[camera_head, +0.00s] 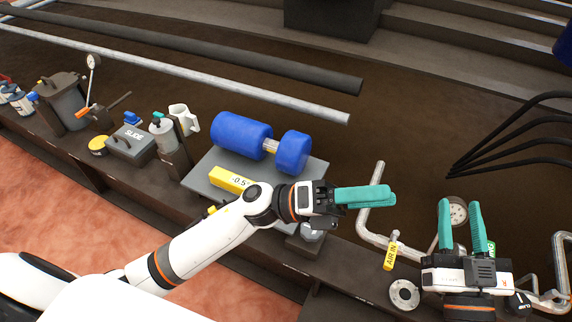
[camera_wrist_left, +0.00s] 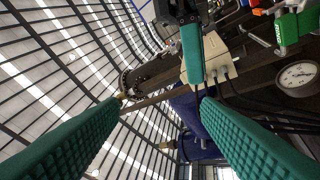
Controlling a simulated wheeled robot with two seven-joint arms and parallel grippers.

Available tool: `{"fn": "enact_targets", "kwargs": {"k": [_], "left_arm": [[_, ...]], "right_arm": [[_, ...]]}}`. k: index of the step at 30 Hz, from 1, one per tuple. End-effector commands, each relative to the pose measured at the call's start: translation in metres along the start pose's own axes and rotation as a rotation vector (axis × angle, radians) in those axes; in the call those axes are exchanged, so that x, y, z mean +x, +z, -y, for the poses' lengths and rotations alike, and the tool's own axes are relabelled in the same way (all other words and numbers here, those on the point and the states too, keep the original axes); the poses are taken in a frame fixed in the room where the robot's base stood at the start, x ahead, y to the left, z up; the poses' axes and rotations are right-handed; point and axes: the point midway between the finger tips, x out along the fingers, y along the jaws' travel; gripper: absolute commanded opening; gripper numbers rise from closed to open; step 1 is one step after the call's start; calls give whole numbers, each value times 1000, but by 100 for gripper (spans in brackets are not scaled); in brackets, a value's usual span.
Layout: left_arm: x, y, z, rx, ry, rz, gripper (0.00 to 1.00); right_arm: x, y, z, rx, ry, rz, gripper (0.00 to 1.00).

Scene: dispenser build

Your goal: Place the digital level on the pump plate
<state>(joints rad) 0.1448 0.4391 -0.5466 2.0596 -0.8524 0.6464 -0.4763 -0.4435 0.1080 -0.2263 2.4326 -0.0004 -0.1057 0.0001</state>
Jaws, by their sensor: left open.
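The yellow digital level (camera_head: 230,180), with a reading that looks like -0.5°, lies on the near part of the grey pump plate (camera_head: 312,172), in front of the blue pump. I cannot tell whether it sits flat. My left gripper (camera_head: 378,197) is to the right of the level, past the plate's right edge, pointing right. Its teal fingers are wide apart and empty in the left wrist view (camera_wrist_left: 160,140). The left arm passes in front of the plate's near right part. My right gripper (camera_head: 460,215) is at the far right, fingers apart, with nothing seen between them but a gauge behind.
A yellow-tagged valve (camera_head: 390,254), a bent pipe (camera_head: 372,220) and a round flange (camera_head: 404,294) lie near the grippers. A slide box (camera_head: 132,142) and bottles stand left. Long pipes (camera_head: 200,82) run behind.

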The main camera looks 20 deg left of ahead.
Motion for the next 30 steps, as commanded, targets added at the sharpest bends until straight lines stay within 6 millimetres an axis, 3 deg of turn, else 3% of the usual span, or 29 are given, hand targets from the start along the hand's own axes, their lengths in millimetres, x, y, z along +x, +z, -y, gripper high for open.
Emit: {"fn": "enact_targets", "kwargs": {"k": [1, 3, 6, 9, 12, 17, 30], "left_arm": [[-4, -14, -19, -195, 71, -182, 58], [-23, -38, -34, -479, 165, -422, 58], [-61, -60, -37, -851, 292, -703, 58], [-96, -64, -32, -1144, 398, -900, 58], [-119, -60, -26, -1336, 470, -1019, 58], [-131, -55, -22, -1453, 515, -1083, 58], [-130, -55, -21, -1453, 513, -1081, 58]], "right_arm": [[0, 0, 0, 0, 0, 0, 36], [0, 0, 0, 0, 0, 0, 36], [0, 0, 0, 0, 0, 1, 36], [0, 0, 0, 0, 0, 1, 36], [0, 0, 0, 0, 0, 1, 36], [0, 0, 0, 0, 0, 1, 36], [0, 0, 0, 1, 0, 1, 36]]}}
